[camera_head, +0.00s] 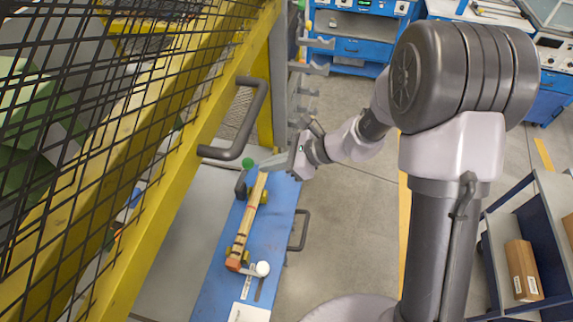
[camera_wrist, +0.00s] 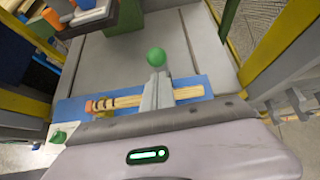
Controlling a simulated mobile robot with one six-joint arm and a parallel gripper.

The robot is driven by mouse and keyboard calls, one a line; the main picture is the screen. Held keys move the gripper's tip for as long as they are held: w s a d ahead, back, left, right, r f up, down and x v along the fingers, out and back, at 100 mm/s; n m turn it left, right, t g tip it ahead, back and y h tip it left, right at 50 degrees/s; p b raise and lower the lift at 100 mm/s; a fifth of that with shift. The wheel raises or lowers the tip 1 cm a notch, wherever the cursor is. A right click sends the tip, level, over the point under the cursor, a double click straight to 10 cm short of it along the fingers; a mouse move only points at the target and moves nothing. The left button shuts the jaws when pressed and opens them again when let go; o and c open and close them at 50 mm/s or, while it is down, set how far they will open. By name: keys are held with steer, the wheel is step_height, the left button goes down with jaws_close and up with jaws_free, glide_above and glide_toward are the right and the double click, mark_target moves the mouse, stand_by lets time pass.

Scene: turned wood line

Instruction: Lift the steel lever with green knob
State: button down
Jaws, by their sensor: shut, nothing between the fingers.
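The green knob (camera_head: 248,163) shows in the head view at the far end of the blue bench, just left of my gripper (camera_head: 268,164). In the wrist view the green ball knob (camera_wrist: 156,57) appears just beyond the tips of my gripper (camera_wrist: 157,78). The fingers are together with nothing between them. I cannot tell whether they touch the knob. The steel lever's shaft is not clearly visible; in the wrist view the fingers cover the area below the knob.
A turned wooden piece (camera_head: 245,222) lies along the blue bench (camera_head: 214,283), under the fingers in the wrist view. A white round knob (camera_head: 262,269) is at its near end. A yellow mesh guard frame (camera_head: 180,165) with a dark handle (camera_head: 250,125) stands left.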

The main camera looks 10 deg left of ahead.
mark_target(251, 160)
steer(key=shift+a+r, duration=0.1)
steer(key=shift+a, duration=0.3)
steer(key=a+p, duration=0.1)
steer(key=a+r+h+p, duration=0.1)
steer(key=shift+w+r+p, duration=0.1)
steer(key=shift+r+p, duration=0.2)
steer(key=shift+p, duration=0.1)
steer(key=shift+a, duration=0.35)
